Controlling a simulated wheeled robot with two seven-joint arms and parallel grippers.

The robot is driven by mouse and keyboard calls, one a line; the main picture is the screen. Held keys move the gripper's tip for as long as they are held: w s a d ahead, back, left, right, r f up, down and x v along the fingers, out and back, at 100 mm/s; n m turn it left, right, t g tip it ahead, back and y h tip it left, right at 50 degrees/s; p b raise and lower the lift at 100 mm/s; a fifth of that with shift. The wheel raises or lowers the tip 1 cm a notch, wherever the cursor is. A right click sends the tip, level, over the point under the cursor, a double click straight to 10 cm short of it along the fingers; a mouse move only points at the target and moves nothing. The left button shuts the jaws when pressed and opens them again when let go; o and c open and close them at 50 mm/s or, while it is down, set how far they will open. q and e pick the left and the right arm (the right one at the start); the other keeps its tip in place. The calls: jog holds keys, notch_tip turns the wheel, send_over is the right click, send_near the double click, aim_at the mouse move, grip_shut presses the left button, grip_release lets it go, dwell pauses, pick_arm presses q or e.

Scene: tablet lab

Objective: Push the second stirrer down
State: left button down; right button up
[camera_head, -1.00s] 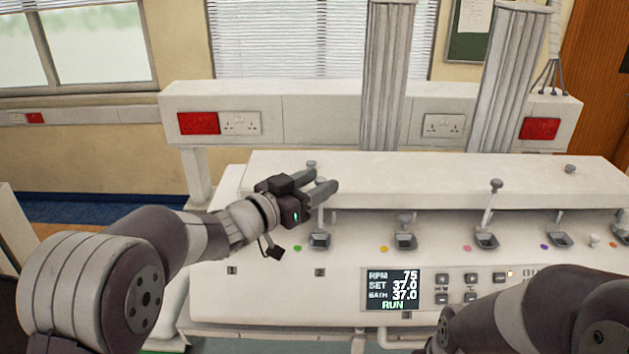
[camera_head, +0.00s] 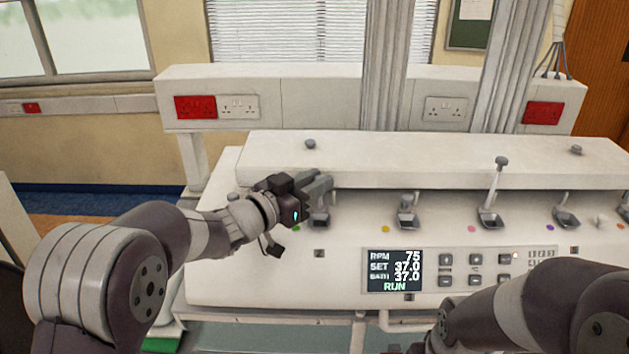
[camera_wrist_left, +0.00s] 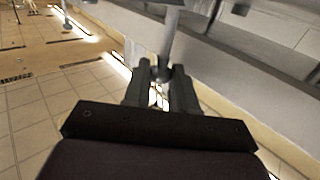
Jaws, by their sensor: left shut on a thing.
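Several stirrers stand in a row along the white bench unit (camera_head: 225,285). My left gripper (camera_head: 324,186) is at the leftmost visible stirrer (camera_head: 319,217), beside the green dot, and hides most of its shaft. In the left wrist view the gripper (camera_wrist_left: 163,88) is shut on that stirrer's grey shaft (camera_wrist_left: 170,45), with a rounded end between the fingers. My right gripper is not in view.
A raised white housing (camera_head: 430,150) runs behind the stirrers, with small knobs (camera_head: 310,143) on top. A lit display (camera_head: 393,271) reads RPM 75 and RUN, with buttons beside it. My right arm is at the lower right, in front of the panel.

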pick_arm(q)
jog(key=c, duration=1)
grip_release()
jog(key=shift+o, duration=0.2)
jog(key=shift+s+r, duration=0.1)
